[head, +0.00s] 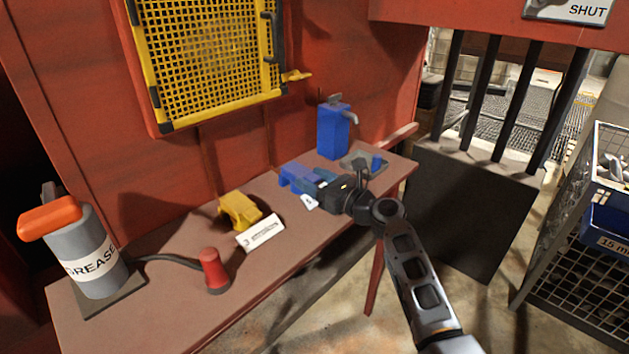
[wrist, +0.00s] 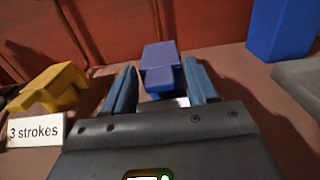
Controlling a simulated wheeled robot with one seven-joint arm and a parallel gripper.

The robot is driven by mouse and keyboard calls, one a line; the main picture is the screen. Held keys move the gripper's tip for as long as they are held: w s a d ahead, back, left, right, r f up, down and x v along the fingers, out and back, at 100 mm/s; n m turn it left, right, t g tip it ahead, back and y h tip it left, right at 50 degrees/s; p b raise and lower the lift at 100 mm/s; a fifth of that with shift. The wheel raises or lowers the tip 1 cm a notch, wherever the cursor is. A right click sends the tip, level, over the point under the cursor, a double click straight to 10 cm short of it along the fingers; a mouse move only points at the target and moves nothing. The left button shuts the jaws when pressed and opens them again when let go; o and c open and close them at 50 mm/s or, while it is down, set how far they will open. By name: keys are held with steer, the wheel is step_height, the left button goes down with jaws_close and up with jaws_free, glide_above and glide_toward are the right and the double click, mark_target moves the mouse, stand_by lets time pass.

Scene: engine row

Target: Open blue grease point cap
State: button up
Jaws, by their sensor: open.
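The blue grease point (head: 296,176) sits on the red-brown bench, with a block-shaped cap on top. In the wrist view the blue block (wrist: 161,68) lies straight ahead, between and beyond the two fingers. My gripper (head: 317,186) is open and close to its near side; it also shows in the wrist view (wrist: 161,88). The fingers look empty, and I cannot tell whether they touch the block. The block's lower front is partly hidden by my gripper.
A yellow grease point (head: 240,211) with a "3 strokes" card (head: 261,232) stands to the left. A grease pump (head: 88,255) and red nozzle (head: 213,270) are farther left. A yellow mesh guard (head: 205,50) hangs above.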

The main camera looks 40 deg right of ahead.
jaws_close()
stand_by(0.5)
steer(key=shift+r+p, duration=0.15)
steer(key=shift+p, duration=0.15)
